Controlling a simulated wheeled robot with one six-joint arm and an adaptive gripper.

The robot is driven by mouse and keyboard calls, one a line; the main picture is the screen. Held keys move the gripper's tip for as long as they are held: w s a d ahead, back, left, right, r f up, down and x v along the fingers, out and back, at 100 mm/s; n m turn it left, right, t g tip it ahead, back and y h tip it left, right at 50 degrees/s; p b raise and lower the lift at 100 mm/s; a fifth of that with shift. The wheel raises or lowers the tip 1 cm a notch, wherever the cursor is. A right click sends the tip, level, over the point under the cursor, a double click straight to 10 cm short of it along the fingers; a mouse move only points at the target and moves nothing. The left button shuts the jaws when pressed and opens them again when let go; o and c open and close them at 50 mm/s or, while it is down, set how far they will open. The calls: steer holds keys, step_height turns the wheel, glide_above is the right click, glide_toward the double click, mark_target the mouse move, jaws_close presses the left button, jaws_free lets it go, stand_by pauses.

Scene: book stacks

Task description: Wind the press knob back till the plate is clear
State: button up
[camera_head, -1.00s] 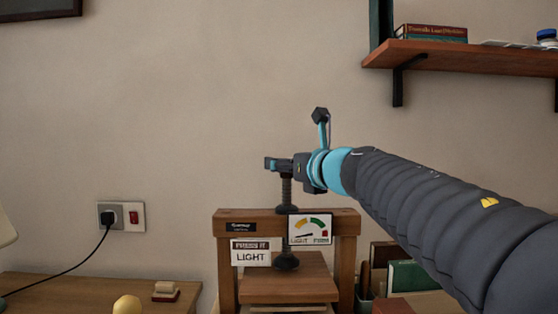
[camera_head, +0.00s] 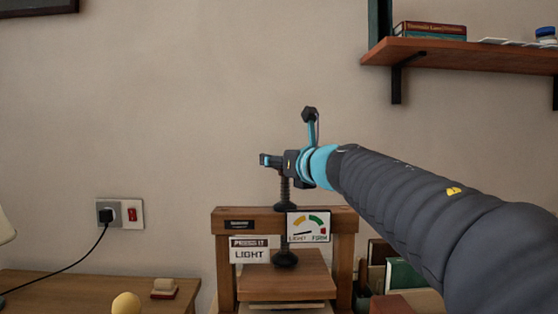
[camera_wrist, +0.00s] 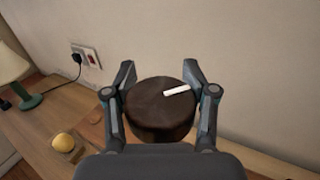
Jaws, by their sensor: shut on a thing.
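The wooden book press (camera_head: 225,262) stands at the lower middle of the head view, with a dark screw (camera_head: 285,192) rising through its top beam. Its wooden plate (camera_head: 285,276) hangs under the screw's foot; whether it touches what lies below is unclear. The gauge (camera_head: 308,227) has its needle at the LIGHT side. My gripper (camera_head: 272,160) is at the top of the screw. In the wrist view my gripper (camera_wrist: 161,92) is shut on the dark round knob (camera_wrist: 155,122), one finger on each side. The knob's top bears a white mark.
A wall shelf (camera_head: 470,62) with books is at the upper right. Books (camera_head: 405,275) stand right of the press. A desk (camera_head: 60,288) with a yellow ball (camera_head: 126,303) and a small block (camera_head: 164,288) is at left. A plugged socket (camera_head: 120,214) is on the wall.

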steer(key=shift+f+n+g+y+b, duration=0.1)
steer(key=shift+n+g+y+b, duration=0.25)
steer(key=shift+n+y, duration=0.35)
stand_by(0.3)
